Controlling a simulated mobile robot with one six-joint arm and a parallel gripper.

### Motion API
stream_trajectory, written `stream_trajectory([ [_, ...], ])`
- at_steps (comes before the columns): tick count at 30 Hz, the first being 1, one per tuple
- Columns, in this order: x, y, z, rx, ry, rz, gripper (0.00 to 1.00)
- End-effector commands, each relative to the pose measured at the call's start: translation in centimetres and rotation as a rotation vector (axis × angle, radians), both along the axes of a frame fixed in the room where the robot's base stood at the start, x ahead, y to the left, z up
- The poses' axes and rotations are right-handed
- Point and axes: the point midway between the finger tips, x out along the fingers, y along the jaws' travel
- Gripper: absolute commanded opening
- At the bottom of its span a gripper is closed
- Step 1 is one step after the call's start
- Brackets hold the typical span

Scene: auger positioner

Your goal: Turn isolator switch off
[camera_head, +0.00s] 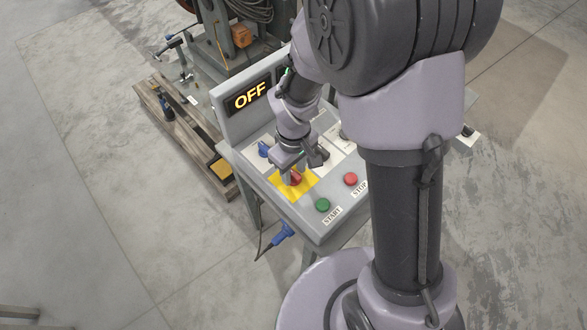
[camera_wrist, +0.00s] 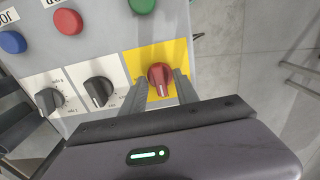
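The isolator switch is a red rotary knob (camera_head: 295,179) on a yellow plate (camera_head: 310,184) on the grey control panel. In the wrist view the red knob (camera_wrist: 160,75) has its grip bar roughly upright in the picture, tilted slightly. My gripper (camera_head: 291,172) is at the knob and partly covers it in the head view. In the wrist view my gripper (camera_wrist: 160,86) has one finger on each side of the knob, with visible gaps, so it looks open. The display (camera_head: 250,95) on the panel reads OFF in lit yellow letters.
A green START button (camera_head: 323,205) and a red STOP button (camera_head: 351,179) are near the knob. Two black selector knobs (camera_wrist: 98,91) (camera_wrist: 48,101) and a blue button (camera_wrist: 12,42) are to the left in the wrist view. A blue plug (camera_head: 283,231) hangs at the panel's front.

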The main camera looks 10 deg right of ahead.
Motion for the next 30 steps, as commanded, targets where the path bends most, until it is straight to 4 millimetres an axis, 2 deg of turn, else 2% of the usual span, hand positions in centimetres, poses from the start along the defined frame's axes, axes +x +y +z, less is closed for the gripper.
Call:
stream_trajectory([
  [5,0.0,0.0,0.4,0.001,-0.001,0.000,0.36],
  [8,0.1,0.0,1.9,0.000,-0.002,-0.001,0.36],
  [21,0.1,0.0,14.4,0.001,-0.003,-0.001,0.36],
  [25,0.0,0.0,16.6,0.000,-0.002,0.000,0.36],
  [30,0.0,0.0,17.5,-0.001,0.001,0.000,0.36],
])
